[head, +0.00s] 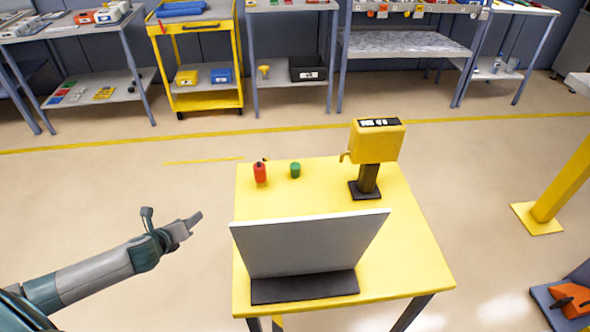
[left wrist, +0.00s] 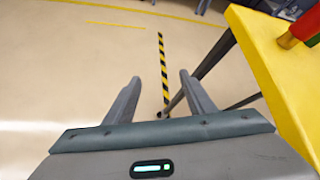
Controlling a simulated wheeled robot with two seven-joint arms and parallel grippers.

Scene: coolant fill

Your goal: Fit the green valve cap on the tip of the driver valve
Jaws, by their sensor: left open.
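A small green cylinder (head: 295,170), which looks like the valve cap, stands upright on the yellow table (head: 405,265) near its far edge. A red piece (head: 260,174) with a dark top stands left of it. In the left wrist view the red piece (left wrist: 300,28) and a bit of green (left wrist: 314,41) show at the right edge, cut off. I cannot tell which part is the driver valve or its tip. My left gripper (head: 172,215) is open and empty over the floor, left of the table. It also shows in the left wrist view (left wrist: 160,77). My right gripper is out of view.
A yellow box-shaped device (head: 377,142) with a small spout stands on a dark post at the table's back right. A large grey panel (head: 310,243) on a black base fills the table's front. Shelves (head: 290,82) line the far wall.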

